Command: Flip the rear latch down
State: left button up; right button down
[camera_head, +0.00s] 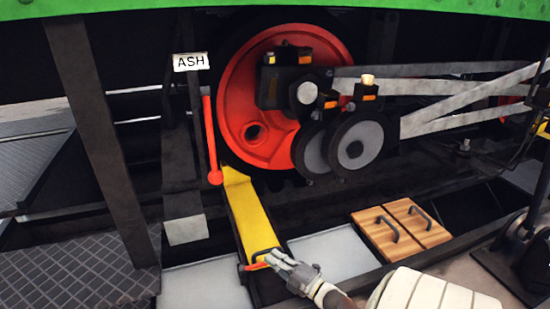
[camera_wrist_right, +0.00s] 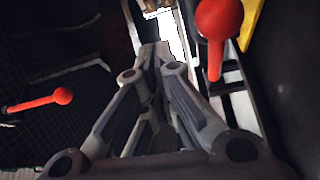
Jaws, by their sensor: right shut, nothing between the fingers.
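My right gripper (camera_head: 273,259) is shut and empty at the near end of a yellow chute (camera_head: 248,215). Its shut fingers (camera_wrist_right: 160,55) also show in the right wrist view. A small orange-red piece (camera_head: 256,266) lies across the chute's end, close beside the fingertips; I cannot tell whether they touch it. In the wrist view, a red ball-ended lever (camera_wrist_right: 217,45) stands just right of the fingers, and another red ball-ended lever (camera_wrist_right: 40,102) is at the left. I cannot tell which part is the rear latch. My left gripper is out of view.
A long red ball-ended lever (camera_head: 210,140) hangs below the "ASH" sign (camera_head: 191,62). A red wheel (camera_head: 240,95) with rods is behind. Wooden lids with black handles (camera_head: 377,236) lie right of the gripper. A dark post (camera_head: 95,140) stands left. Pale flat panels flank the chute.

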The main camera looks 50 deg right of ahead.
jog(key=s, duration=1.2)
jog(key=shift+a+f, duration=0.15)
jog(key=shift+f, duration=0.2)
